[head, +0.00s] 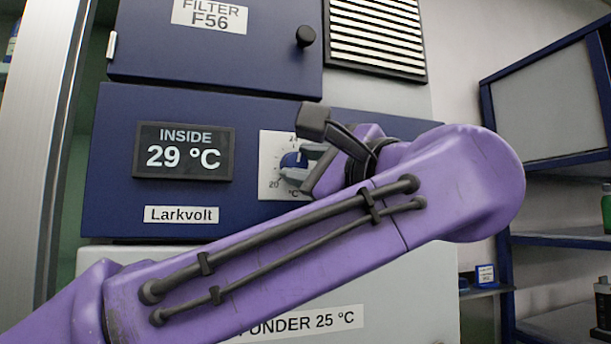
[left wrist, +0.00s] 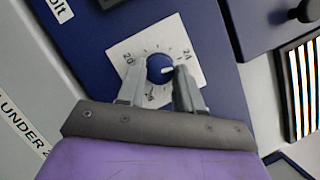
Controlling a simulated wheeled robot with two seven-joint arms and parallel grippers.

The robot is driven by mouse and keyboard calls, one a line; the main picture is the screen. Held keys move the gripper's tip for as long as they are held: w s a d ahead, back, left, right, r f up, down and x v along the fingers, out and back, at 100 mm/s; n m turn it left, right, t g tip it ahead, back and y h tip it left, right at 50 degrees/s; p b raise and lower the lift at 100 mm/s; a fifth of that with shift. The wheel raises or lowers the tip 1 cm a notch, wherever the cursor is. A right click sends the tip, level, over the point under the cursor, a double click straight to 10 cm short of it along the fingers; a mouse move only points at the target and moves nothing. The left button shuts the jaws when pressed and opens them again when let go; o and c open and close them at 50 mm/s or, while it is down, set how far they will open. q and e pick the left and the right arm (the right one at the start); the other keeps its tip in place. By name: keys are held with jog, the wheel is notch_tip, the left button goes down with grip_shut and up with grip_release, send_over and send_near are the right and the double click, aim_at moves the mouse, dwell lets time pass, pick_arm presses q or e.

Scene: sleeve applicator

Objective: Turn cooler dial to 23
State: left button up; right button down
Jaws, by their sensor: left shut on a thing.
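The cooler dial is a blue round knob (head: 291,160) on a white scale plate (head: 269,152), right of the display. My right gripper is not in view.
The display (head: 184,152) reads INSIDE 29 °C. A Larkvolt label (head: 181,215) is below it. A filter door (head: 215,45) with a black knob (head: 305,36) and a striped vent (head: 376,38) are above. A blue-framed shelf (head: 552,240) stands at the right.

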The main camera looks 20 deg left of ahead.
pick_arm(q)
jog(key=n, duration=0.2)
jog(key=n+g, duration=0.1)
jog(key=n, duration=0.1)
jog(key=shift+r+g, duration=0.2)
jog(key=shift+g, duration=0.1)
jog(key=n+h+p, duration=0.1)
jog(key=n, duration=0.1)
jog(key=n+g, duration=0.1)
jog(key=n, duration=0.1)
jog(key=shift+r+n+h+p, duration=0.15)
jog(key=shift+n+h+p, duration=0.15)
jog(key=shift+h+p, duration=0.1)
jog(key=o, duration=1)
jog(key=shift+w, duration=0.1)
jog(key=shift+o, duration=0.2)
jog(key=shift+d, duration=0.15)
